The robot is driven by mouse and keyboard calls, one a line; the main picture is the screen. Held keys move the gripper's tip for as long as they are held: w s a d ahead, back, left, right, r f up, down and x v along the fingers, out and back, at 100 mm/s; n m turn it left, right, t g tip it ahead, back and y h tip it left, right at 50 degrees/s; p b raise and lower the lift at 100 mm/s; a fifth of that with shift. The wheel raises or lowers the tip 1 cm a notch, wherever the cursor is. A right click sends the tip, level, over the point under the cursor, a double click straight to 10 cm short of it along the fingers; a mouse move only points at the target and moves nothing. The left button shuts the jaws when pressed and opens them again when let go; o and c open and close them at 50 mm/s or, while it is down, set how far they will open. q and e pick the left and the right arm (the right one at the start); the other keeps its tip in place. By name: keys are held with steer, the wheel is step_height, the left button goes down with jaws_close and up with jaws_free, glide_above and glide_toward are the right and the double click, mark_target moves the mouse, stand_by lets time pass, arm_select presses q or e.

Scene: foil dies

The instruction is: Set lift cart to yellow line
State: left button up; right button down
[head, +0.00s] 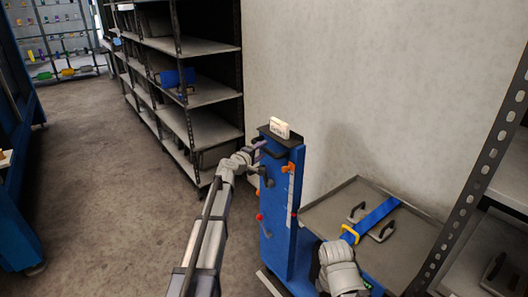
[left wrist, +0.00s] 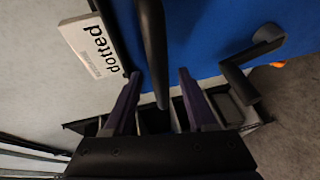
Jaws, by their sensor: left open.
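The blue lift cart (head: 276,225) stands against the wall, with a grey platform (head: 325,212) at its right. A pale vertical strip (head: 291,190) runs up its mast, with an orange pointer (head: 287,169) near the top. A yellow line on the strip is too small to make out. My left gripper (head: 260,147) is open at the mast top. In the left wrist view, its purple fingers (left wrist: 160,103) stand either side of a dark handle (left wrist: 151,45); contact is unclear.
Handled plates and a blue bar (head: 375,217) lie on the platform. Shelves (head: 205,90) stand behind left, another rack at right. Floor at left is clear.

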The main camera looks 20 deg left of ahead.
arm_select(q)
steer(key=shift+x, duration=1.1)
steer(key=shift+s, duration=0.1)
jaws_close()
stand_by(0.5)
